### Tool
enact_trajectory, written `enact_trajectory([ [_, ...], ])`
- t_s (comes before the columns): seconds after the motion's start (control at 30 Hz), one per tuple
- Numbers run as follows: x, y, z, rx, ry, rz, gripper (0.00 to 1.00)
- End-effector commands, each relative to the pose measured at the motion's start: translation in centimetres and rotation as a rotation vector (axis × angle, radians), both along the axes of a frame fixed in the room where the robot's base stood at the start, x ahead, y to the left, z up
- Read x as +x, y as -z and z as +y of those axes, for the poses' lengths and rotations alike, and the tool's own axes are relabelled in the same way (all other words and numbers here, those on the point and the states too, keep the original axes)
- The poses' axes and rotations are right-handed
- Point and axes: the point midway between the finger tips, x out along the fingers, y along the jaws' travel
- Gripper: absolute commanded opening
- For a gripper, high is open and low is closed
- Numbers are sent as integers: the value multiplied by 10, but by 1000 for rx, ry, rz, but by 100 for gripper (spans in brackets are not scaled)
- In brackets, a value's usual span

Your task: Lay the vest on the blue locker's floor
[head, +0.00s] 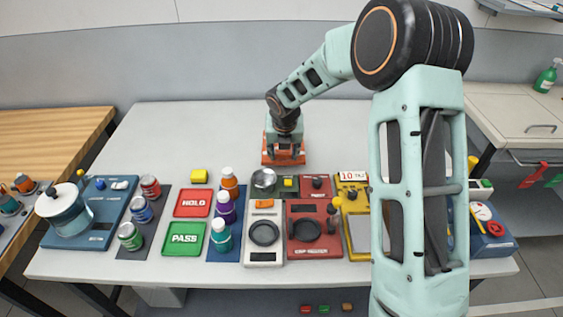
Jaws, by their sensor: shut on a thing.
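My gripper (284,147) points down at the back middle of the white table, far from the camera. It is shut on an orange-red thing (283,161) with darker parts, low over or on the tabletop. The thing is small in the picture and partly hidden by the gripper, so I cannot tell whether it is the vest or whether it touches the table. No other thing that could be the vest shows. No blue locker is in view.
The white table (190,130) is clear at the back left. Along its front stand bottles, a red HOLD tray (193,203), a green PASS tray (184,239), a red device (314,248) and a yellow device (352,190). A wooden bench (45,135) is left.

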Motion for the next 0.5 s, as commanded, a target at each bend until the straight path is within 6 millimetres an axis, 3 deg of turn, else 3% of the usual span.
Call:
enact_trajectory([
  [0.27,2,35,7,0,-3,2,13],
  [0.5,3,38,6,1,-1,-1,13],
])
